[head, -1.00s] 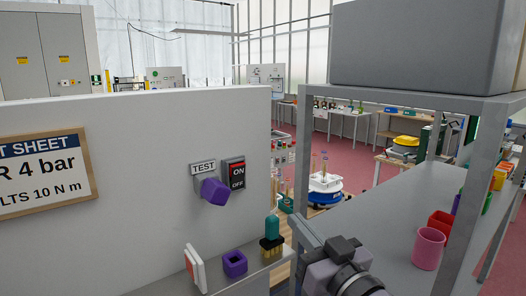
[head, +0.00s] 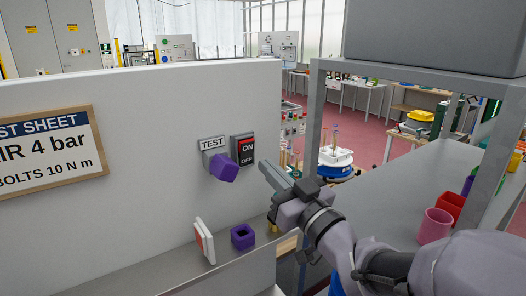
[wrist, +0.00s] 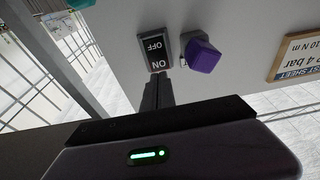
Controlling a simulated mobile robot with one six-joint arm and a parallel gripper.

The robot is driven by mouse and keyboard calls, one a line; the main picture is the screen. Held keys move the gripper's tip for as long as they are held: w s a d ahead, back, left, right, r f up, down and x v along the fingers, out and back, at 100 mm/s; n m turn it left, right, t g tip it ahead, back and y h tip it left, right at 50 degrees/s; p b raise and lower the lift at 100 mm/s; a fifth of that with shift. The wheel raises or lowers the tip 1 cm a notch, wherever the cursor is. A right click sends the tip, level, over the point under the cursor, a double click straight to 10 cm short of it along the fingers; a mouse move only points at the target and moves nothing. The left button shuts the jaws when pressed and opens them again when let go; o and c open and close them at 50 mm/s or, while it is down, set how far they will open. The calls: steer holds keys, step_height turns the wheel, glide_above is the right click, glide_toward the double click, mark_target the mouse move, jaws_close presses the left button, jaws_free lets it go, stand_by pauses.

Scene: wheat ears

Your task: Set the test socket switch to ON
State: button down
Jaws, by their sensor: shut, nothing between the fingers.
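The test socket switch (head: 243,150) is a dark rocker on the light panel, marked ON at its upper end and OFF at its lower end. Red shows around the ON mark. I cannot tell which end is pressed in. A purple plug (head: 224,167) sits left of it under the TEST label (head: 212,143). My gripper (head: 266,168) is shut and empty, just right of the switch in the head view. In the wrist view the switch (wrist: 157,48) appears upside down, and my fingertips (wrist: 158,78) are close to its ON end. Contact cannot be told.
On the ledge below stand a purple hollow block (head: 243,237) and a white-and-red plate (head: 205,241). The test sheet (head: 48,150) hangs left on the panel. A grey shelf frame (head: 315,120) and a table with a pink cup (head: 434,231) are at right.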

mark_target(248, 146)
steer(key=p+x, duration=0.1)
steer(key=x, duration=0.5)
